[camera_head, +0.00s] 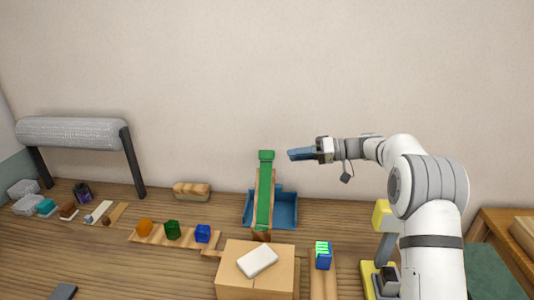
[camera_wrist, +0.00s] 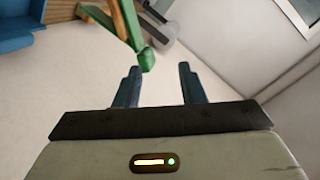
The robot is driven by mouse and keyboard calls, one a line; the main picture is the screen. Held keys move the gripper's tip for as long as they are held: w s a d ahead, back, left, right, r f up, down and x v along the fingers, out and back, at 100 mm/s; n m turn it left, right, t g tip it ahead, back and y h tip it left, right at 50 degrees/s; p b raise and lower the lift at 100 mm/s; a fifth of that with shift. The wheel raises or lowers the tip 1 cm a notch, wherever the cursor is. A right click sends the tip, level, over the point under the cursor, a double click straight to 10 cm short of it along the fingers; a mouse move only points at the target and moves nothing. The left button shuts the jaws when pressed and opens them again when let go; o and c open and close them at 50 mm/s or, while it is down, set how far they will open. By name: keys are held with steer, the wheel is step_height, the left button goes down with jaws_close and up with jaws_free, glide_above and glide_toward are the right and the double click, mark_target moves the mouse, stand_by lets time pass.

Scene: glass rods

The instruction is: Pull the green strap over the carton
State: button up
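The green strap (camera_head: 264,200) runs along a narrow brown upright piece, with a green end (camera_head: 266,155) at its top. The strap also shows in the wrist view (camera_wrist: 132,25), its rounded green end lying beyond the fingertips, between them in the picture. The brown carton (camera_head: 232,275) stands at the front, nearer the camera than the strap, with a white block (camera_head: 257,261) on top. My gripper (camera_head: 292,155) is raised to the right of the strap's top end, apart from it. In the wrist view my gripper (camera_wrist: 160,75) has its two blue fingers apart with nothing between them.
A blue tray (camera_head: 287,210) surrounds the strap's foot. Left of the carton, a wooden strip (camera_head: 187,238) carries orange, green and blue pieces. A blue block (camera_head: 323,260) stands right of the carton. A grey roll on a dark stand (camera_head: 75,132) rises at left.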

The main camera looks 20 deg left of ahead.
mark_target(267, 153)
steer(key=a+p, duration=0.1)
steer(key=a, duration=0.2)
steer(key=w+a+f+n+y+p, duration=0.1)
steer(key=a, duration=0.2)
steer(key=a+y, duration=0.1)
steer(key=a, duration=0.1)
steer(key=shift+w+a+f+n+g+p, duration=0.3)
steer(key=shift+a+f+n+g+p, duration=0.1)
steer(key=shift+x, duration=0.85)
steer(key=shift+f, duration=0.1)
steer(key=shift+d, duration=0.1)
steer(key=shift+c, duration=0.3)
jaws_close()
